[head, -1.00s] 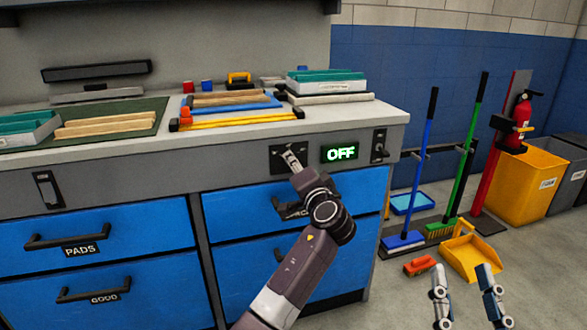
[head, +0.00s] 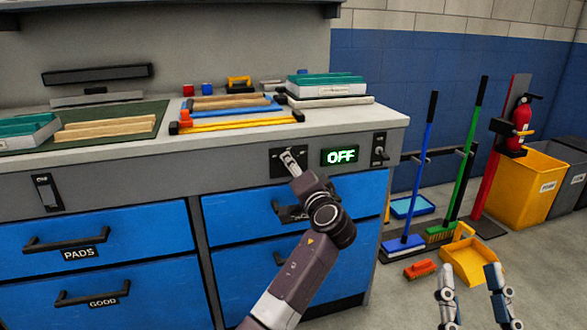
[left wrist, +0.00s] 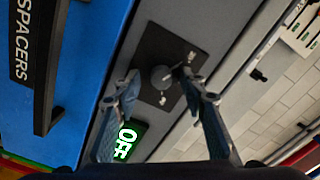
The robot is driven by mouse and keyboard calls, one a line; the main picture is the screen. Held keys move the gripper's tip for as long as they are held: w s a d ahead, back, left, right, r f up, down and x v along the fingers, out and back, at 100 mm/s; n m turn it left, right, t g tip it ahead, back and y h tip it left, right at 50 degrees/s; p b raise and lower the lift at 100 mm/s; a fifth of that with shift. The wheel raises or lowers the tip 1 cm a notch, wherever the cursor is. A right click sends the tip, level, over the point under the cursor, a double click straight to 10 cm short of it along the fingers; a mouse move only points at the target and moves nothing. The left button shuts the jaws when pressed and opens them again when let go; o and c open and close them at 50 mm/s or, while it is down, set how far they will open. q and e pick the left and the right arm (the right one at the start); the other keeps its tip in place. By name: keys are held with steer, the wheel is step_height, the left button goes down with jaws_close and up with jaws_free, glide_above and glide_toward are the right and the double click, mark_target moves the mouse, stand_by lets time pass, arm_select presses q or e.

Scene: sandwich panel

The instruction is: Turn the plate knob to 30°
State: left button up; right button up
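The knob (left wrist: 163,77) is a small round grey knob on a dark square plate (left wrist: 150,49) in the left wrist view. In the head view the plate (head: 276,156) is on the counter's front, left of the lit OFF display (head: 341,156). My left gripper (left wrist: 157,73) is open, its fingertips on either side of the knob; I cannot tell if they touch it. In the head view my left gripper (head: 291,160) is at the plate and covers the knob. My right gripper (head: 468,268) is open and empty at the lower right.
A black switch (head: 379,149) is right of the display, another (head: 46,192) far left. Blue drawers (head: 100,225) with protruding handles lie below. Wood strips and frames lie on the counter (head: 150,150). Brooms, a dustpan (head: 472,262) and a yellow bin (head: 525,182) stand at right.

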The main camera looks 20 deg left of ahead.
arm_select(q)
steer(key=shift+s, duration=0.1)
steer(key=v, duration=0.7)
steer(key=shift+d, duration=0.15)
steer(key=shift+s, duration=0.1)
